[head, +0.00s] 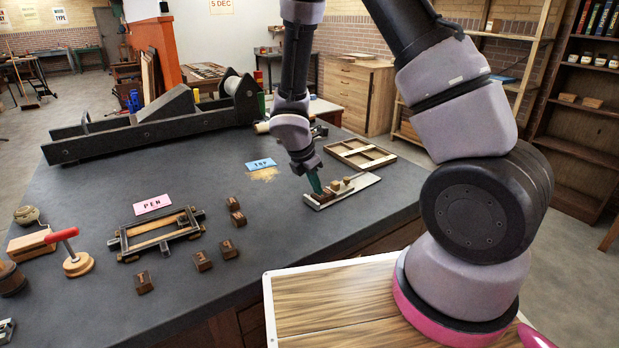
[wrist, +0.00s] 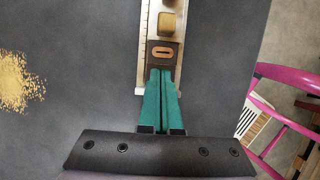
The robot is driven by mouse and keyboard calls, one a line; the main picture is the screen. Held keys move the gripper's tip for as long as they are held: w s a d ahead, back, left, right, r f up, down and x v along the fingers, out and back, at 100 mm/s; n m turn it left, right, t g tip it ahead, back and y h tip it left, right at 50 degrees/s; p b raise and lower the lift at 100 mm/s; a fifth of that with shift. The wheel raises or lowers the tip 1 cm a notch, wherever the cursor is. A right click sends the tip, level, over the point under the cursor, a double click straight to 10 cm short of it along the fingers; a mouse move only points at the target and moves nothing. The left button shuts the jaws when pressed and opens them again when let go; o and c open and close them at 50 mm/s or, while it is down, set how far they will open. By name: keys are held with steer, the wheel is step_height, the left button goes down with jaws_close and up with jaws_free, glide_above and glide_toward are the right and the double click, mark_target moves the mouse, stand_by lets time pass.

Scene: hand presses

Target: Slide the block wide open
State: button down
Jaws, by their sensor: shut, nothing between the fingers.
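A long, narrow metal tray (head: 355,188) with a ruled edge lies on the dark table; it also shows in the wrist view (wrist: 145,40). On it sits a dark brown block with an orange oval mark (wrist: 162,54). A tan block (wrist: 168,22) stands farther along the tray, and a brassy piece (head: 348,180) shows there in the head view. My gripper (wrist: 161,74) has green fingers, which are shut and empty. In the head view my gripper (head: 315,184) points down at the tray's left end. The fingertips meet the dark block's near side in the picture; contact cannot be told.
A wooden frame (head: 361,154) lies behind the tray. A blue card (head: 261,164) and tan powder (head: 264,174) are to its left. Several small dark blocks (head: 202,261), a pink card (head: 153,204) and a metal frame (head: 150,238) lie farther left. The table right of the tray is bare.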

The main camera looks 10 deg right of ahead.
mark_target(329, 190)
steer(key=shift+w+d, duration=0.35)
steer(key=shift+d, duration=0.35)
steer(key=shift+w+d, duration=0.35)
steer(key=shift+d, duration=0.35)
steer(key=shift+d, duration=0.15)
steer(key=w+d, duration=0.1)
steer(key=d, duration=0.2)
steer(key=w+d, duration=0.2)
steer(key=d, duration=0.1)
steer(key=w+d, duration=0.1)
steer(key=d, duration=0.2)
steer(key=shift+w, duration=0.4)
